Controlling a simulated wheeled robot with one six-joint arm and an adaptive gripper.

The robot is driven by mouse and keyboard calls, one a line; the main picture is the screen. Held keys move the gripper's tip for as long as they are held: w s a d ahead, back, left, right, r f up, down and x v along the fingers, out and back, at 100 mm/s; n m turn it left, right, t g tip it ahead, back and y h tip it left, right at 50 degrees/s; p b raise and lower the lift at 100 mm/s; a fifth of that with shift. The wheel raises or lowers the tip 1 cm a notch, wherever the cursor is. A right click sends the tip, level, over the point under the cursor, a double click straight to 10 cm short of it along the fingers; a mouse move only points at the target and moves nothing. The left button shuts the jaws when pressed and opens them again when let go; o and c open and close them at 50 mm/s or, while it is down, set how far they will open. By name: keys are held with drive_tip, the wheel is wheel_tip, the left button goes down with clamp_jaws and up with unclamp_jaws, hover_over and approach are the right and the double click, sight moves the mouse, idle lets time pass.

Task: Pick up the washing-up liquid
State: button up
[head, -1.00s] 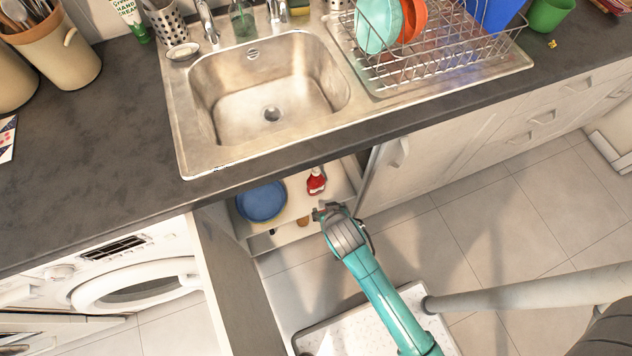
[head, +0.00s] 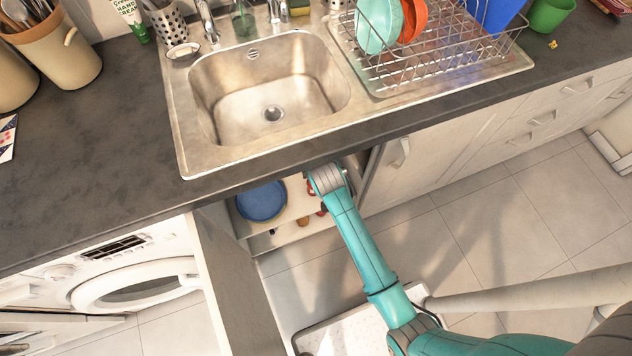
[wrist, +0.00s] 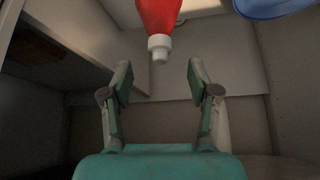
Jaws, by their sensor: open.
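The washing-up liquid appears to be the red bottle with a white cap (wrist: 158,22) in the open cupboard under the sink. In the wrist view it is at the top centre, its cap pointing down the picture towards my gripper. My gripper (wrist: 159,77) is open and empty. Its two fingers stand either side of the line of the cap, which shows just beyond the fingertips, apart from both. In the head view my arm covers most of the bottle, leaving small red patches, and the fingers are hidden.
A blue round dish (head: 262,201) sits beside the bottle on the cupboard floor. The counter edge (head: 285,158) overhangs the opening. A cupboard side wall (wrist: 62,40) is close on the left in the wrist view.

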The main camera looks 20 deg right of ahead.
drive_tip(key=shift+x, duration=2.55)
clamp_jaws()
drive_tip(key=shift+r, duration=0.1)
